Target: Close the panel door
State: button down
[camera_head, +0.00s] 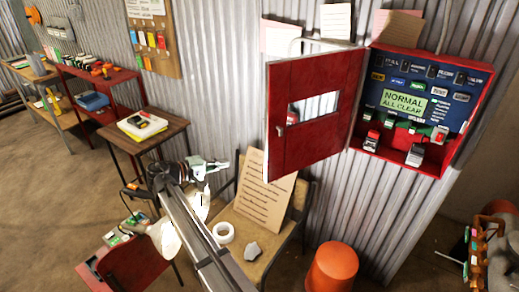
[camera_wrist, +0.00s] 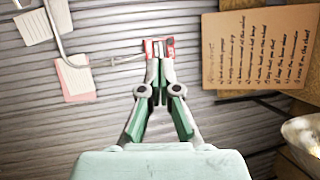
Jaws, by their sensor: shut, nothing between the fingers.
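The red panel door (camera_head: 315,145) stands wide open in the head view, swung out to the left of its red cabinet (camera_head: 437,157). It has a small window and a latch (camera_head: 280,131) near its free left edge. The cabinet's inside shows a blue board with a green "NORMAL ALL CLEAR" sign (camera_head: 403,103). My gripper (camera_head: 226,164) is left of the door's free edge and apart from it in the picture. In the wrist view my gripper (camera_wrist: 160,75) is shut and empty, fingertips together. I cannot make out the door there.
A small red box (camera_wrist: 158,47) with a conduit shows beyond my fingertips. A written cardboard sheet (camera_head: 265,188) leans on a chair (camera_head: 252,235) below the door. An orange bin (camera_head: 332,268) stands below the cabinet. A wooden table (camera_head: 150,132) is at left.

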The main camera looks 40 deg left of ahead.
notch_tip(320, 180, up, 4)
jog(key=w+r+m+t+h, duration=0.1)
jog(key=t+h, duration=0.1)
jog(key=w+d+p, duration=0.6)
jog(key=w+d, duration=0.2)
jog(key=shift+w+f, duration=0.3)
jog(key=shift+w, duration=0.05)
jog(key=shift+d, duration=0.1)
